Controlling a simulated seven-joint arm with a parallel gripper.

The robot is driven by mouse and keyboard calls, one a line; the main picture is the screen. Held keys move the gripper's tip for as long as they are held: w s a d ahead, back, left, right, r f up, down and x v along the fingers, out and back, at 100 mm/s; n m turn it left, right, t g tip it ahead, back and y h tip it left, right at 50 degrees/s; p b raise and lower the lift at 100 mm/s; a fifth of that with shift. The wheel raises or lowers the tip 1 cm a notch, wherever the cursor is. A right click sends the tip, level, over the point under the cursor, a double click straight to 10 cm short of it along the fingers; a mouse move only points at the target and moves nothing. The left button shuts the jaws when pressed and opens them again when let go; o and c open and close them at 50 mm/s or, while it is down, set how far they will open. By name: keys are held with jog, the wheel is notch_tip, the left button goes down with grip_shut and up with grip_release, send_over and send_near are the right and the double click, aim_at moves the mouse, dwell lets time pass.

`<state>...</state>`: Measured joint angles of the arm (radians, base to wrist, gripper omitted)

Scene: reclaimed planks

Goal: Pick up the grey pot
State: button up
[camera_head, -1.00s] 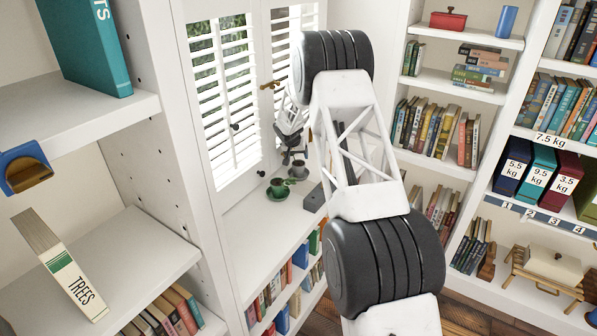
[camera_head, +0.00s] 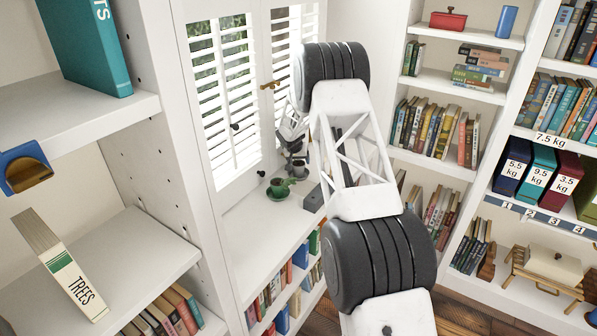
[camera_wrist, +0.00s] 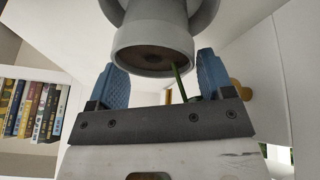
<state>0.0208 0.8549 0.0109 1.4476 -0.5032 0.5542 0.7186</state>
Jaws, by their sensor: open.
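The grey pot (camera_wrist: 155,40) fills the top middle of the wrist view, with a thick round rim and a brownish disc inside it. My gripper (camera_wrist: 160,72) is open, with one blue finger to each side of the pot's rim. Contact between fingers and pot cannot be told. A thin green leaf or stem shows just below the rim, between the fingers.
Shutters (camera_head: 228,100) rise behind. The counter's front left is clear.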

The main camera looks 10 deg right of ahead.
jog(key=c, duration=0.8)
jog(key=shift+c, duration=0.3)
jog(key=shift+r, duration=0.2)
notch_tip(320, 180, up, 10)
jog(key=shift+f, duration=0.15)
dwell(0.6)
jog(key=shift+r, duration=1.5)
jog(key=shift+f, duration=0.15)
